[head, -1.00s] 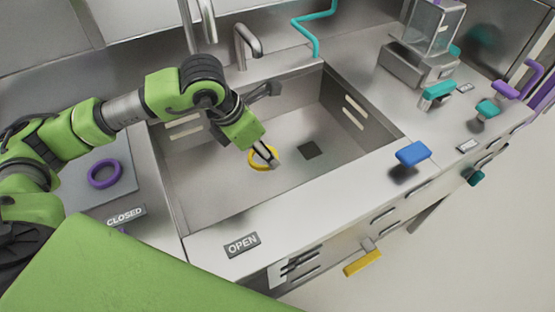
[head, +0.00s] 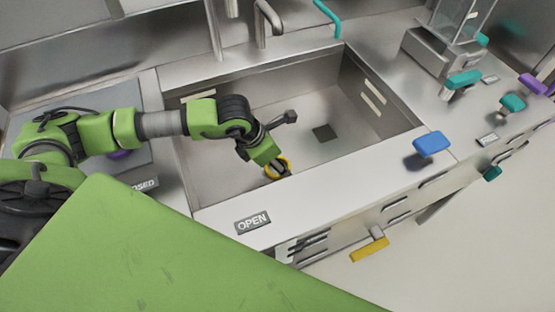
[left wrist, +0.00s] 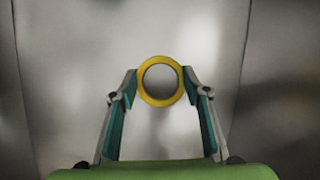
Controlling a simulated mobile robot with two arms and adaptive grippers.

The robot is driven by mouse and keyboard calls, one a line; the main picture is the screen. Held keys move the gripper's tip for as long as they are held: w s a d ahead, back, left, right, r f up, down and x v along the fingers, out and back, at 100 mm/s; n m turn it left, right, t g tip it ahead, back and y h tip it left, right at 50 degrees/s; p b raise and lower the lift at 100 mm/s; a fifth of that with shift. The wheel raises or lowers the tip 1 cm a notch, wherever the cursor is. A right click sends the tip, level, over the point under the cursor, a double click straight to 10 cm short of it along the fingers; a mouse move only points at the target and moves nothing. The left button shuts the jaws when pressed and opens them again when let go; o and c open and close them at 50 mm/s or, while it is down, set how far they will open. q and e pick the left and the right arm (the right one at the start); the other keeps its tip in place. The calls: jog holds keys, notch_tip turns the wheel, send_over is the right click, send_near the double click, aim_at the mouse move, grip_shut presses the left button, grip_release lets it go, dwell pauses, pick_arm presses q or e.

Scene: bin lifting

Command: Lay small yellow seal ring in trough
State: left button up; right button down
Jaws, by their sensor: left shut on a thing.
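The small yellow seal ring (head: 268,174) is held over the steel trough (head: 345,105), near its front wall. My left gripper (head: 281,168) points down into the trough and is shut on the ring. In the left wrist view the ring (left wrist: 160,102) lies flat to the camera between the two fingertips, which touch its left and right sides. Grey trough metal shows behind it. I cannot tell how far the ring is above the trough floor. My right gripper is not in view.
A dark square drain (head: 324,132) is in the trough floor. An "OPEN" label (head: 252,221) sits on the front rim. A blue handle (head: 431,143) stands right of the trough. A purple ring (head: 118,154) at left is mostly hidden by my arm. The trough's right side is clear.

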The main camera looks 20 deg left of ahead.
pick_arm(q)
jog(key=o, duration=0.9)
jog(key=b+v, duration=0.1)
jog(key=v, duration=1.1)
jog(key=shift+w+r, duration=0.1)
jog(key=shift+r, duration=0.05)
